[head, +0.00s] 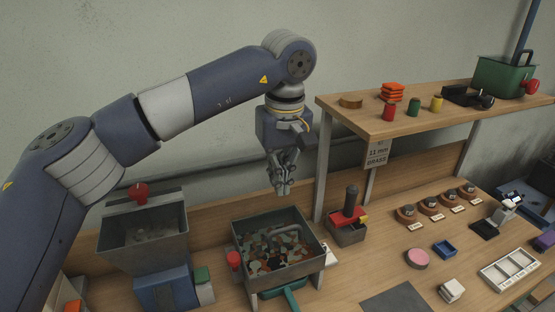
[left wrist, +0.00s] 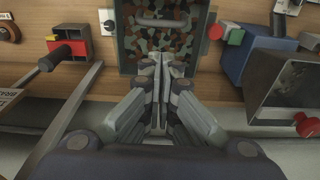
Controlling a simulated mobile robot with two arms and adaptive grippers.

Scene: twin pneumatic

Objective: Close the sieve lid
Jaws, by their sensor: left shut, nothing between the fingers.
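The sieve (head: 318,262) is a dark square box on the bench, with many mixed-colour chips showing inside its rim. A grey curved handle (head: 288,230) lies across the chips; I cannot make out a separate lid or tell its state. A red knob (head: 233,259) sits on the sieve's left side. My left gripper (head: 283,188) is shut and empty, fingers pointing down, above the sieve's back edge and apart from it. In the left wrist view the closed fingertips (left wrist: 161,62) overlap the chips, and the handle (left wrist: 162,20) shows beyond them. My right gripper is not in view.
A grey hopper (head: 145,235) with a red knob stands left of the sieve. A red-topped block with a black post (head: 349,212) stands to its right, near the shelf post. The raised shelf (head: 430,120) carries small cans and a green box. Small parts cover the right bench.

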